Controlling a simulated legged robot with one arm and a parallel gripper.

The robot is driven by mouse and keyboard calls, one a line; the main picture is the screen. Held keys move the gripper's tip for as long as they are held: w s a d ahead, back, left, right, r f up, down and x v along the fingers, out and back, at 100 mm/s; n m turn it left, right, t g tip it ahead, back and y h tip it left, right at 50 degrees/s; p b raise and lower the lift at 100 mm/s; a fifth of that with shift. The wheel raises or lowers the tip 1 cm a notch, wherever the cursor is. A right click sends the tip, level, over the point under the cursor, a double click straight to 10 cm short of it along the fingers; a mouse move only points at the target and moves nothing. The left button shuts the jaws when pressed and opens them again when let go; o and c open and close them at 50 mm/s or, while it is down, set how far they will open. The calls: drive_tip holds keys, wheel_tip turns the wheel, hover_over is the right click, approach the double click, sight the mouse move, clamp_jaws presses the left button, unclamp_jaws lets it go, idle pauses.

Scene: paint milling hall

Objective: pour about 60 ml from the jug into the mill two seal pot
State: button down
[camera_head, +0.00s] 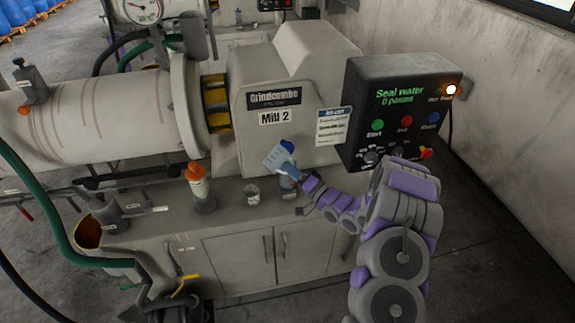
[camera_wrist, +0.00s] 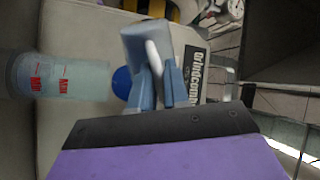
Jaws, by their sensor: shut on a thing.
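My gripper (camera_head: 291,172) is shut on the pale blue jug (camera_head: 276,157), which looks tilted in the body camera view. In the wrist view the gripper's blue fingers (camera_wrist: 157,88) close on a white handle of the jug (camera_wrist: 137,40). A clear pot with red MIN and MAX marks (camera_wrist: 60,78) and a blue cap (camera_wrist: 122,83) lies just beyond the fingers. In the body camera view a blue-capped pot (camera_head: 288,187) stands on the bench, partly hidden behind my gripper. I cannot see liquid leaving the jug.
An orange-capped bottle (camera_head: 201,196) and a small clear cup (camera_head: 252,195) stand on the bench (camera_head: 228,215). The Mill 2 housing (camera_head: 262,140) rises behind. A black control box (camera_head: 400,110) is at the right. A green hose (camera_head: 50,215) hangs at the left.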

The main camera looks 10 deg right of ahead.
drive_tip(key=shift+s+a+r, duration=0.1)
drive_tip(key=shift+a+r, duration=0.05)
drive_tip(key=shift+r, duration=0.1)
drive_tip(key=shift+r+m, duration=0.2)
drive_tip(key=shift+m, duration=0.1)
idle(0.4)
drive_tip(key=shift+s+a+r+m+p, duration=0.2)
drive_tip(key=shift+s+r+m+p, duration=0.15)
drive_tip(key=shift+r+m, duration=0.1)
drive_tip(key=shift+a+r+m+t+h+p, duration=0.1)
drive_tip(key=shift+r+m+t+h+p, duration=0.1)
drive_tip(key=shift+r+m+p, duration=0.55)
drive_tip(key=shift+a+r+m+t+h+p, duration=0.1)
drive_tip(key=shift+r+m+t+p, duration=0.15)
drive_tip(key=shift+p, duration=0.8)
